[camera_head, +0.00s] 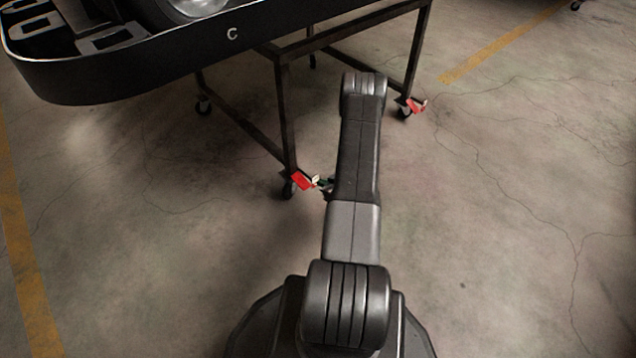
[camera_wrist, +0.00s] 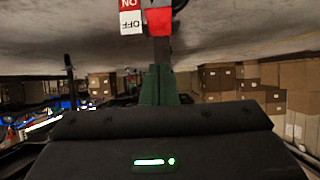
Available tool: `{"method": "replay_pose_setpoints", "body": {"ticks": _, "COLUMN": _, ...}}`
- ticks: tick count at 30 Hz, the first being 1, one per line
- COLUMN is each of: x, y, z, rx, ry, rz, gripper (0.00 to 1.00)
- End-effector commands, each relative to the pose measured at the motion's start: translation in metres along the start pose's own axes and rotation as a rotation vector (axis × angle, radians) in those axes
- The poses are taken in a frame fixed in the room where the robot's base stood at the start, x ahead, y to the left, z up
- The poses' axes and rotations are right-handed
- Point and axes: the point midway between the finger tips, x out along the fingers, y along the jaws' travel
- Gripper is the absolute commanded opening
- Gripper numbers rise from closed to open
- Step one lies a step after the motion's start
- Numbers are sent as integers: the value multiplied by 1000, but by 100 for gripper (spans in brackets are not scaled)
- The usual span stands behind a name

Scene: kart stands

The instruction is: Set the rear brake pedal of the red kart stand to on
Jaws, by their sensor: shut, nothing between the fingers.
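The kart stand's dark frame (camera_head: 284,110) stands ahead, with a black tray marked C on top. A red brake pedal (camera_head: 301,180) sits at the near caster, with a small pale label beside it. In the wrist view the red pedal (camera_wrist: 158,22) is at the top, next to an upside-down label (camera_wrist: 131,15) reading ON on red and OFF on white. My gripper (camera_head: 325,184) is shut and empty just right of the near pedal, partly hidden by my arm. Its green fingers (camera_wrist: 158,80) point at the pedal; whether they touch is unclear. The pedal's setting is unclear.
The tray (camera_head: 150,75) overhangs at upper left. Cardboard boxes (camera_wrist: 232,82) show in the background. Floor to the right is open.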

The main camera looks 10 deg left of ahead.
Motion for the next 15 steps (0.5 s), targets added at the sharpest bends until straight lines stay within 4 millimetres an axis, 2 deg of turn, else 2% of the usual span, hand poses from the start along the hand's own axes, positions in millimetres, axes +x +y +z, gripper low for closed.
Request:
{"method": "replay_pose_setpoints", "body": {"ticks": 12, "x": 89, "y": -1, "z": 4, "rx": -2, "ry": 0, "rz": -1, "gripper": 0}}
{"method": "replay_pose_setpoints", "body": {"ticks": 15, "x": 100, "y": -1, "z": 18, "rx": 2, "ry": -2, "rz": 0, "gripper": 0}}
